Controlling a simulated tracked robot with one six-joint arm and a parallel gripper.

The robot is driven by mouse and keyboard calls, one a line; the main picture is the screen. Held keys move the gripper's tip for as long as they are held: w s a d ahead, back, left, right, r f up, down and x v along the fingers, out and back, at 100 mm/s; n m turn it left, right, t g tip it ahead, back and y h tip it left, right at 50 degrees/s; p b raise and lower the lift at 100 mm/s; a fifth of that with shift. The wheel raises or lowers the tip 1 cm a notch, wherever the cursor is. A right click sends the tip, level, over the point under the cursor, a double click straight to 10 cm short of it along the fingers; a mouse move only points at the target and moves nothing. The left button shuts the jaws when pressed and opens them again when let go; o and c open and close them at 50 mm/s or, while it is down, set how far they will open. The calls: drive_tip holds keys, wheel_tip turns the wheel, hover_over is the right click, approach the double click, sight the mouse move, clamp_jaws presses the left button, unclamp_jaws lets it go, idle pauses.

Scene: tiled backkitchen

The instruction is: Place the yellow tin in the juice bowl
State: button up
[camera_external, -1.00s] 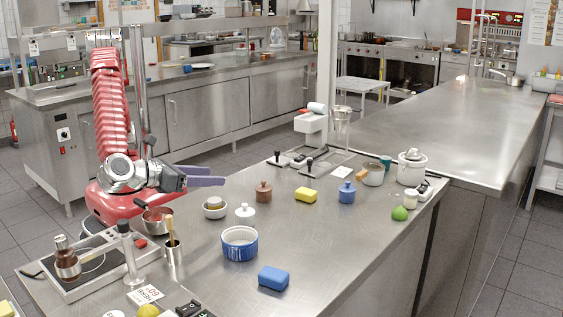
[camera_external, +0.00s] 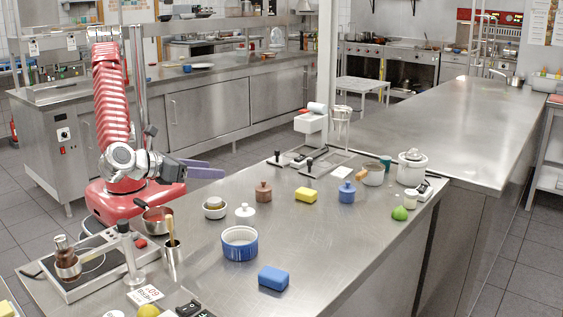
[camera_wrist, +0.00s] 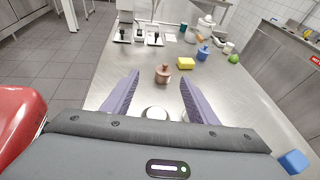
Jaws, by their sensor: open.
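A yellow block-shaped tin (camera_external: 306,194) lies on the steel counter between a brown lidded pot and a blue lidded pot. It also shows in the wrist view (camera_wrist: 185,63), beyond my fingertips and to the right. A blue-and-white round bowl (camera_external: 240,248) stands nearer the front of the counter. A smaller pale bowl (camera_external: 214,211) stands behind it. I cannot tell which is the juice bowl. My gripper (camera_external: 205,169) is open and empty at the counter's left edge, well left of the tin. Its purple fingers (camera_wrist: 155,92) are spread wide in the wrist view.
The brown pot (camera_external: 263,192), a white pot (camera_external: 245,214) and the blue pot (camera_external: 347,193) stand around the tin. A blue block (camera_external: 273,278) lies in front. A saucepan (camera_external: 157,220) and a metal cup (camera_external: 172,259) stand at left. The counter's front right is clear.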

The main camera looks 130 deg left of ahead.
drive_tip(key=s+a+r+n+g+h, duration=0.1)
drive_tip(key=s+a+n+h, duration=0.15)
drive_tip(key=s+n, duration=0.2)
drive_tip(key=s+a+n+g+h, duration=0.1)
drive_tip(key=s+a+n+h, duration=0.15)
drive_tip(key=s, duration=0.35)
drive_tip(key=s+d+r+n+t+h, duration=0.3)
drive_tip(key=s+n+h, duration=0.6)
drive_tip(key=n, duration=0.3)
drive_tip(key=shift+s+d+r+n+t, duration=0.15)
drive_tip(key=shift+s+d+n+t, duration=0.15)
drive_tip(key=shift+s+d+t, duration=0.7)
